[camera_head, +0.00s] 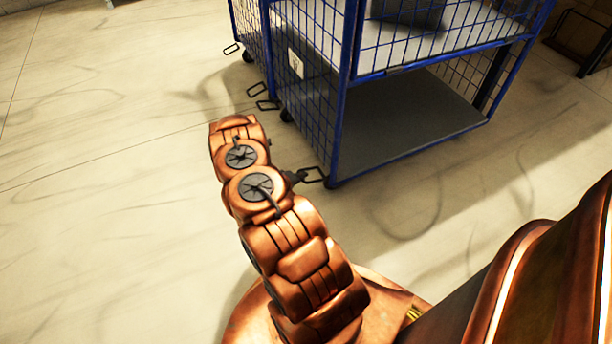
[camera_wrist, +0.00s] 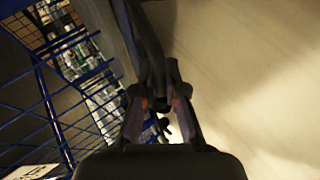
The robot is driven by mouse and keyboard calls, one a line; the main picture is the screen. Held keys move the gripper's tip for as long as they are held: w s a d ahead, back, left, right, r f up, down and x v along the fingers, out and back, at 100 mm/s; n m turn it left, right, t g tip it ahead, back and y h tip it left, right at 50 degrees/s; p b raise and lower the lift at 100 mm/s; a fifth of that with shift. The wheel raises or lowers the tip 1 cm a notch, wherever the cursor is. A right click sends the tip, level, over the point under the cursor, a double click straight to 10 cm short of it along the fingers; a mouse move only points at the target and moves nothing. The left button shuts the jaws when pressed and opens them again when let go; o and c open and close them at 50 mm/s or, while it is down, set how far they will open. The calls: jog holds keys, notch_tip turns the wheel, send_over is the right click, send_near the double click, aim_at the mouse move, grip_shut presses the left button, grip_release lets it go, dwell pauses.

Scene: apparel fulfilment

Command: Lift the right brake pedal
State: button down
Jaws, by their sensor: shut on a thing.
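A blue wire-mesh cart (camera_head: 345,95) stands on the floor at the top of the head view. The right brake pedal (camera_head: 318,181), a dark open loop, sticks out low at its near corner. My gripper (camera_head: 296,177) is at this pedal, partly hidden by my copper-coloured arm. In the wrist view, my gripper (camera_wrist: 160,98) is shut on a dark bar that runs up between its fingers and looks like the pedal. The exact contact is too dark to make out.
Two other dark loops (camera_head: 267,104) stick out farther back at the cart's left side, near a caster (camera_head: 286,115). The cart has a grey lower shelf (camera_head: 410,125). Pale floor (camera_head: 110,160) is clear to the left.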

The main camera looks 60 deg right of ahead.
jog(key=shift+w+d+r, duration=0.1)
jog(key=shift+w+r, duration=0.05)
jog(key=shift+w, duration=0.1)
jog(key=c, duration=1.6)
grip_release()
jog(key=o, duration=0.4)
jog(key=shift+s, duration=0.15)
jog(key=v, duration=1.2)
